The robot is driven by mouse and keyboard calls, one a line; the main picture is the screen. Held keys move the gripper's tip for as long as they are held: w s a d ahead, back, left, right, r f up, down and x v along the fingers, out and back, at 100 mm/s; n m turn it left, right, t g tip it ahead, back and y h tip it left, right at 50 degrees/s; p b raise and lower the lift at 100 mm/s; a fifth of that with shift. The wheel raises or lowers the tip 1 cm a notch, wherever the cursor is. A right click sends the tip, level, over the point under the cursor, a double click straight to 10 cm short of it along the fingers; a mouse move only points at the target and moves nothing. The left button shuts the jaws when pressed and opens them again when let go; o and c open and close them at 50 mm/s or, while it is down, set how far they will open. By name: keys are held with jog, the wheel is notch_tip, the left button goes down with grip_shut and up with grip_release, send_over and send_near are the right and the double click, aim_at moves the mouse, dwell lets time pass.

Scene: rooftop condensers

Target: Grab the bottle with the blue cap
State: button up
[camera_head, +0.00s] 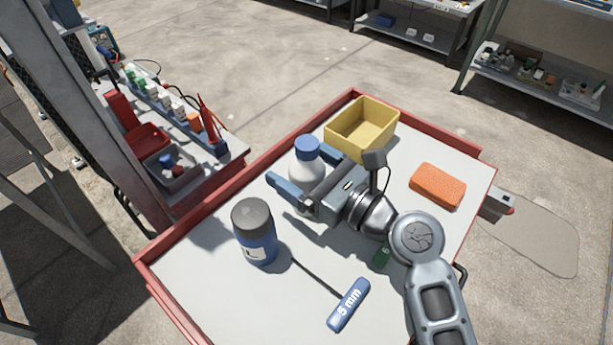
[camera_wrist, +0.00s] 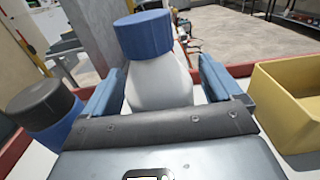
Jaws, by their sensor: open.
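The bottle with the blue cap (camera_head: 306,165) has a white body and stands upright on the cart top. In the wrist view the white bottle (camera_wrist: 160,80) is between the two blue fingers, with its lower part hidden by the gripper body. My gripper (camera_head: 299,167) is open, with one finger on each side of the bottle. In the wrist view, gaps show between the fingers and the bottle's upper body; whether they touch lower down I cannot tell.
A blue bottle with a dark cap (camera_head: 255,232) stands left of my gripper. A yellow bin (camera_head: 362,128) is behind it, an orange sponge (camera_head: 438,186) to the right. A blue-handled 5 mm hex key (camera_head: 348,305) lies in front. The red-edged cart (camera_head: 200,295) has free room at the front left.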

jog(key=shift+w+a, duration=0.2)
jog(key=shift+a, duration=0.05)
jog(key=shift+c, duration=0.3)
jog(key=c, duration=1.2)
